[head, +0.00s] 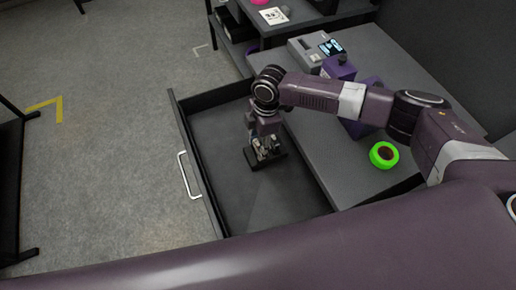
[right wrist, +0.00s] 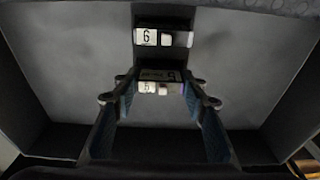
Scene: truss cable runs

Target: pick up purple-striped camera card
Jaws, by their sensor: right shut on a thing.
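My right gripper (head: 264,149) reaches down into an open dark drawer (head: 240,198). In the right wrist view its two fingers (right wrist: 160,92) stand on either side of a small black card (right wrist: 160,75) and are shut on it. The card has a white numbered label and a faint purple patch at its right end, which fits the purple-striped camera card. A second black card (right wrist: 180,38) with a white label marked 6 lies beyond it, apart from the fingers. In the head view the gripper hides most of the held card. My left gripper is not in view.
The drawer has a pale handle (head: 188,176) and raised walls around the gripper. On the grey worktop (head: 335,150) beside it are a green ring-shaped object (head: 383,155), a purple device (head: 340,67) and a grey unit with a lit screen (head: 331,47). Much of the drawer floor is bare.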

